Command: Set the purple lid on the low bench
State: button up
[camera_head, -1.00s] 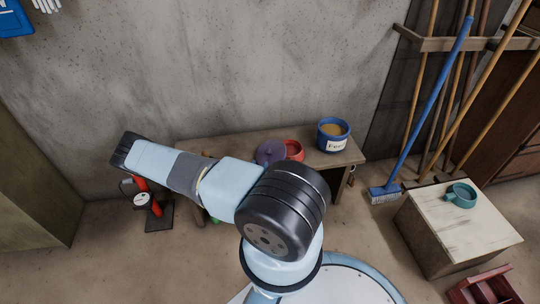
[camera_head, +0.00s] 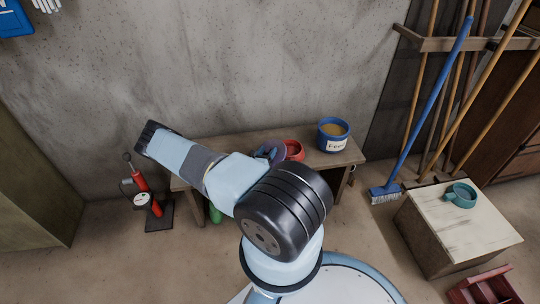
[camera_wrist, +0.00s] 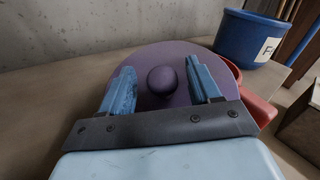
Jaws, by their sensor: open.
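The purple lid (camera_wrist: 145,55), a round disc with a ball knob, fills the middle of the wrist view. In the head view the lid (camera_head: 279,146) is partly hidden by my arm. My gripper (camera_wrist: 160,78) is open, its two blue fingers on either side of the knob with gaps between. A red pot (camera_wrist: 262,103) lies just right of and partly behind the lid; it also shows in the head view (camera_head: 295,150). I cannot tell whether the lid rests on the pot. The low wooden bench (camera_head: 315,157) stands against the wall beneath them.
A blue bucket (camera_head: 333,135) with a label stands on the bench's right end. A red pump with a gauge (camera_head: 143,198) stands on the floor at left. A wooden box (camera_head: 440,230) with a teal mug (camera_head: 460,195) and a blue broom (camera_head: 430,110) are at right.

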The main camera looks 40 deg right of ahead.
grip_shut()
dwell(0.6)
